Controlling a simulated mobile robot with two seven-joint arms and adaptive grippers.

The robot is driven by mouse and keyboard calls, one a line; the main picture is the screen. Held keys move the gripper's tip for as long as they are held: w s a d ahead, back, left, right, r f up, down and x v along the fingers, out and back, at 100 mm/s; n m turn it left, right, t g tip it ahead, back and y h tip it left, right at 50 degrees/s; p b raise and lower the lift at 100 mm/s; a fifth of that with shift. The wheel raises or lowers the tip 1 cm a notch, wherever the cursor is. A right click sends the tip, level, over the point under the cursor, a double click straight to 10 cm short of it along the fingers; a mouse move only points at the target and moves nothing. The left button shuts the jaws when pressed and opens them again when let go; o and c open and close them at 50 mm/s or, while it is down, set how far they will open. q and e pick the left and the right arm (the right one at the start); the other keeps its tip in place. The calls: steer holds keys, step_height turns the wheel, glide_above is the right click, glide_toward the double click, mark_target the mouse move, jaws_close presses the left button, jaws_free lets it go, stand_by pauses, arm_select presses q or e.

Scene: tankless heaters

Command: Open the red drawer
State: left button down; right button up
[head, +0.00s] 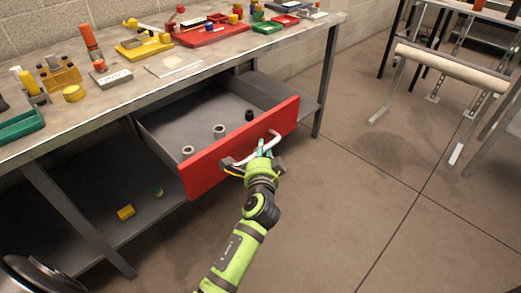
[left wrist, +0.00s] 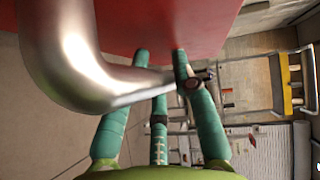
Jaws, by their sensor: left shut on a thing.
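The red drawer (head: 225,158) sits under the workbench and is pulled out, with its grey inside showing. Several small round parts lie in it. A curved metal handle (head: 272,137) is on its red front; it shows large in the left wrist view (left wrist: 75,60). My left gripper (head: 262,150) is at the handle, with its teal fingers (left wrist: 165,75) shut around the bar. The red front (left wrist: 165,25) fills the top of the left wrist view. My right gripper is not in view.
The workbench top (head: 125,95) holds trays, tools and small parts. A lower shelf (head: 100,215) carries a yellow block (head: 125,212) and a small green piece (head: 158,191). The bench leg (head: 327,80) stands right of the drawer. The floor (head: 370,200) in front is clear.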

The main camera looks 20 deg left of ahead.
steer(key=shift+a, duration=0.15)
arm_select(q)
steer(key=c, duration=1.3)
jaws_free()
steer(key=shift+o, duration=0.2)
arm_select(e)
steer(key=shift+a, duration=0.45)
arm_select(q)
steer(key=v, duration=0.7)
steer(key=shift+s, duration=0.25)
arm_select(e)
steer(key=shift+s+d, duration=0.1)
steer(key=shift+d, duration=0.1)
